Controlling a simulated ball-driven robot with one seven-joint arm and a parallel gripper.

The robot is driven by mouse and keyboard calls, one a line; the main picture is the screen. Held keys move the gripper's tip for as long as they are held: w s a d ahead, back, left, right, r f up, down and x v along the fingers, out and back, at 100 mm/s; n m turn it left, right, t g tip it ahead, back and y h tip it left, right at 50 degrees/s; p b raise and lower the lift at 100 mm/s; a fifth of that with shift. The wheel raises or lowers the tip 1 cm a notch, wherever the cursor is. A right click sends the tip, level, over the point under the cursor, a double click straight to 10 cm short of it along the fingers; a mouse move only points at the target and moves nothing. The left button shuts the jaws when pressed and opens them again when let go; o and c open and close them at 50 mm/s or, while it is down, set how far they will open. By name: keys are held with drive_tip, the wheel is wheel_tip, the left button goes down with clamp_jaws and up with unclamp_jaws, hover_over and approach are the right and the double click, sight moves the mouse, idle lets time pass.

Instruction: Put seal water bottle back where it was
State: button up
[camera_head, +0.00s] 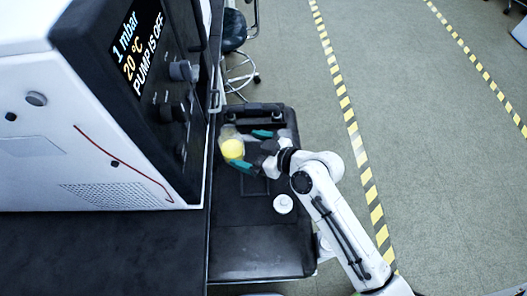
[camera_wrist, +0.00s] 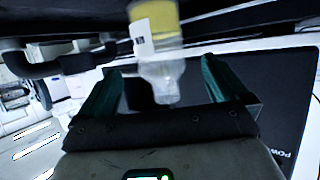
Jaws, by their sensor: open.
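The seal water bottle (camera_head: 232,149) shows its yellow top in the head view, on the black cart top close to the machine's side. In the wrist view the bottle (camera_wrist: 162,72) is clear, with a yellow part and a white label, and it lies in line with the gap between the fingers. My gripper (camera_head: 251,150) reaches in from the right with its teal fingers spread on either side of the bottle. In the wrist view the gripper (camera_wrist: 163,90) is open, with visible room beside the bottle. Whether a finger touches it I cannot tell.
The black cart (camera_head: 260,252) carries a round white item (camera_head: 283,204) near its right edge. A machine (camera_head: 150,100) with a display reading "PUMP IS OFF" stands close on the left. A stool (camera_head: 234,40) is behind. The floor to the right is clear.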

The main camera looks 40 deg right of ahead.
drive_tip(key=shift+v, duration=2.5)
